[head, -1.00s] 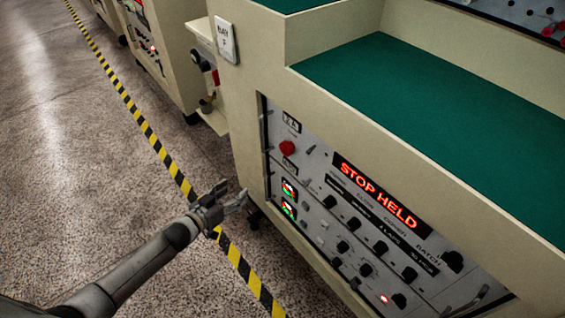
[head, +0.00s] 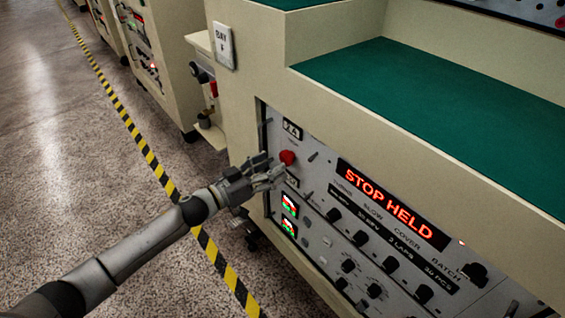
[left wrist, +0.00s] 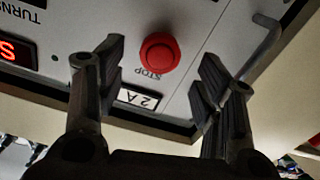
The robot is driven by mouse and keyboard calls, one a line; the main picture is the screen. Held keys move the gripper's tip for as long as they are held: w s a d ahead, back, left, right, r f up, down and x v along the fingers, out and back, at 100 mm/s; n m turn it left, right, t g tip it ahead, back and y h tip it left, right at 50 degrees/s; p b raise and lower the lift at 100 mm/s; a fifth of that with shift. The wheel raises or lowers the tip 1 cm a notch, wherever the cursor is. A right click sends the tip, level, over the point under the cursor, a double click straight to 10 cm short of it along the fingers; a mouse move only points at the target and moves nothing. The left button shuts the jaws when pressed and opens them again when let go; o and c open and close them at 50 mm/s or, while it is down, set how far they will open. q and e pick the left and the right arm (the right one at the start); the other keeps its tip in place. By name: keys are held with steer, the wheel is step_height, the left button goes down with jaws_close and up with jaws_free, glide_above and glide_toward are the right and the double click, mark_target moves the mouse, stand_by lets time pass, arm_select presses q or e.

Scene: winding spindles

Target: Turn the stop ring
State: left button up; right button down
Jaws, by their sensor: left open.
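In the left wrist view the round red button (left wrist: 159,52) shows above an upside-down STOP label, between and beyond the fingertips. My left gripper (head: 270,172) is open and empty, just left of and below the button in the head view. In the left wrist view its two dark fingers (left wrist: 160,75) are spread to either side of the button, apart from it. My right gripper is not in view.
A red STOP HELD display (head: 389,200) glows on the panel, with several black knobs below. A metal handle (left wrist: 267,40) stands out at the panel's edge. A green worktop (head: 440,100) lies above. Yellow-black tape (head: 150,160) crosses the open floor at left.

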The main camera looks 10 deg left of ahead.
mark_target(283, 160)
arm_select(q)
steer(key=shift+b+x, duration=0.35)
steer(key=shift+x, duration=2.05)
steer(key=shift+s, duration=0.1)
steer(key=c, duration=1)
